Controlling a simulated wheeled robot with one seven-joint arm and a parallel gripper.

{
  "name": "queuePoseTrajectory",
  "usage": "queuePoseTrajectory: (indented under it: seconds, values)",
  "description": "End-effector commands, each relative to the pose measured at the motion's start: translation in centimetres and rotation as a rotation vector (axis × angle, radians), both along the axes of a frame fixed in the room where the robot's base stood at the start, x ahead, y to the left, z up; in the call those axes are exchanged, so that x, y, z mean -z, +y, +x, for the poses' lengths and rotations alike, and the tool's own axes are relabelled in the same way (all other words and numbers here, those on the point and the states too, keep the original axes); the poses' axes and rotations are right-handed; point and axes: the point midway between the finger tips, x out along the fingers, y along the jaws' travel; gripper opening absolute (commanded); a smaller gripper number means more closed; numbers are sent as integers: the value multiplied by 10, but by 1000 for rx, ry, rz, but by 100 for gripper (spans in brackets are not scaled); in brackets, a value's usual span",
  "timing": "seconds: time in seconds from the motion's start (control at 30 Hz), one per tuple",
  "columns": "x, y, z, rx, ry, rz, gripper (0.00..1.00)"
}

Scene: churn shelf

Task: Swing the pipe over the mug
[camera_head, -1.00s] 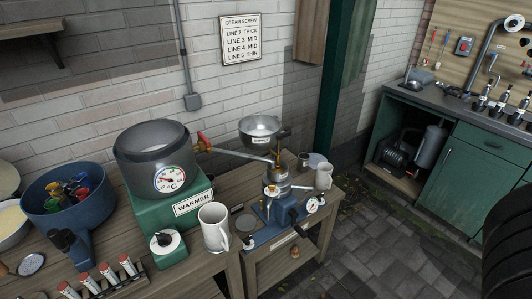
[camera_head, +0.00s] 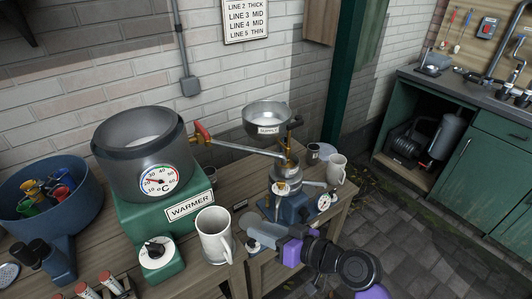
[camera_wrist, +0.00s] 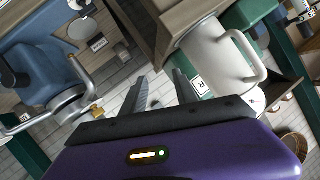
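A grey pipe (camera_head: 245,149) runs from the warmer's red-handled valve (camera_head: 202,133) rightward, its far end by the top of the small metal separator (camera_head: 286,178). A white mug (camera_head: 213,238) stands on the bench in front of the warmer, left of my gripper. It looms large in the wrist view (camera_wrist: 218,58). A second pale mug (camera_head: 337,168) stands right of the separator, near a short spout (camera_head: 314,183). My gripper (camera_head: 254,234) is low between the first mug and the separator. In the wrist view its fingers (camera_wrist: 160,80) are apart with nothing held between them.
The green warmer (camera_head: 160,210) carries a grey vat (camera_head: 145,150) with a dial. The supply bowl (camera_head: 268,120) sits above the separator. A blue bowl (camera_head: 45,205) of coloured items is at left. Red-capped tubes (camera_head: 98,288) stand at the front. Paved floor (camera_head: 420,240) is open at right.

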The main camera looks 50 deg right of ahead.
Motion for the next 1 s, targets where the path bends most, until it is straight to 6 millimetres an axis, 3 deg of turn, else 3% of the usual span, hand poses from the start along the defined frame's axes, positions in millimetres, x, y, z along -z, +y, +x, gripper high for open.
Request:
queuePoseTrajectory:
  seconds: [0.23,0.5,0.73,1.0]
  values:
    - [-53,-61,34,-141,-164,-38,35]
    - [-125,-109,25,-330,-332,-174,35]
    - [-144,-116,19,-386,-372,-222,35]
    - [-146,-102,53,-388,-372,-220,35]
